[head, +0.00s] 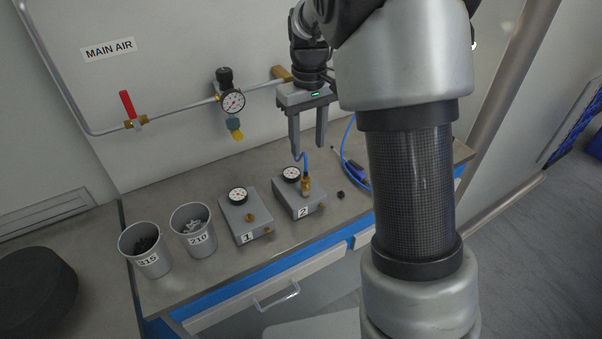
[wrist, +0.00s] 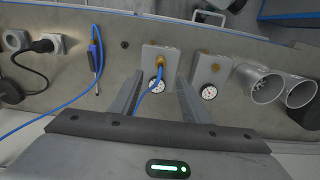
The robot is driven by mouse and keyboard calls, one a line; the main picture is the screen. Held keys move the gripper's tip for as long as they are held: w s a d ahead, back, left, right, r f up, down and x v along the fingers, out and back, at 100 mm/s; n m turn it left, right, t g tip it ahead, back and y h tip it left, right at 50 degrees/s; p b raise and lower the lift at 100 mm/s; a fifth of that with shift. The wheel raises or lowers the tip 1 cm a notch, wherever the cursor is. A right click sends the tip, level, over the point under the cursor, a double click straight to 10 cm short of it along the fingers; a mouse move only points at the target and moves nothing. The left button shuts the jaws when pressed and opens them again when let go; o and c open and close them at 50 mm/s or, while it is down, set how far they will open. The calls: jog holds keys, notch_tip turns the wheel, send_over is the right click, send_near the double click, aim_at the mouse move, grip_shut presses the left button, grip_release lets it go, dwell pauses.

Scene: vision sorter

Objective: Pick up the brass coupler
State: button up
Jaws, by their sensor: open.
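The brass coupler (head: 306,187) stands upright on the grey box labelled 2 (head: 292,206), beside its gauge. A blue hose (head: 305,160) leads up from it. In the wrist view the coupler (wrist: 160,62) shows just beyond the fingertips, roughly midway between them, with the hose curving back between the fingers. My gripper (head: 308,153) is open and empty, pointing down above box 2. Its fingers (wrist: 161,80) do not appear to touch the coupler.
Box 1 (head: 235,218), with a gauge and brass fittings, sits left of box 2. Cups labelled 210 (head: 203,242) and 315 (head: 153,262) stand further left. A blue air tool (head: 355,171) and a small black piece (head: 340,194) lie to the right. Wall piping runs behind.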

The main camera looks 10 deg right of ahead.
aim_at(306, 176)
notch_tip(306, 176, down, 9)
jog(key=shift+r, duration=0.1)
jog(key=shift+w+a+f, duration=0.1)
jog(key=shift+f, duration=3.05)
grip_shut()
notch_tip(306, 176, up, 10)
jog(key=shift+r, duration=0.1)
